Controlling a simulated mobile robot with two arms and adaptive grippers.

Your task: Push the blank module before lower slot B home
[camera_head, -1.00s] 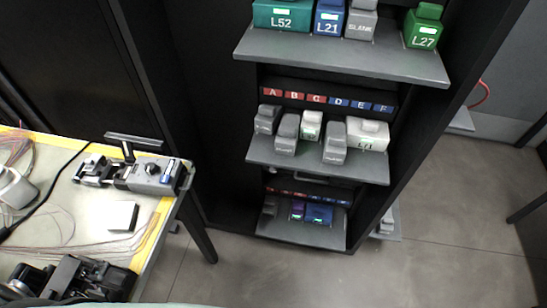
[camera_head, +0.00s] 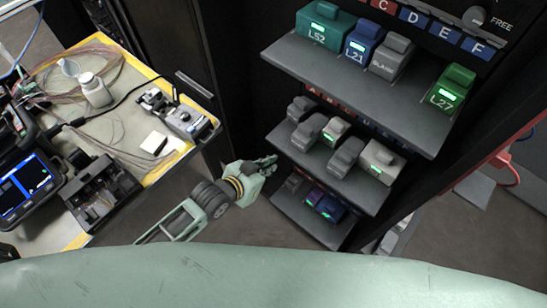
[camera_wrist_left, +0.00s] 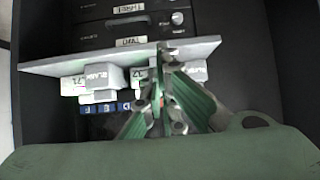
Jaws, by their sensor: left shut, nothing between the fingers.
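On the middle shelf, a grey blank module (camera_head: 311,130) stands second from the left, in line with about label B. It sits further forward than the grey module (camera_head: 300,108) at the far left. My left gripper (camera_head: 271,162) is at the left front edge of this shelf, fingers shut and empty. In the left wrist view, which is upside down, the gripper (camera_wrist_left: 166,62) covers part of the module row, so contact with the blank cannot be told. Another blank module (camera_wrist_left: 104,77) shows beside it there. My right gripper is not in view.
A pale module (camera_head: 337,130), another grey blank (camera_head: 346,154) and a wide white module (camera_head: 379,165) share the middle shelf. The upper shelf (camera_head: 360,88) overhangs it. A bottom shelf (camera_head: 298,217) holds dark modules. The cluttered workbench (camera_head: 160,172) lies left.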

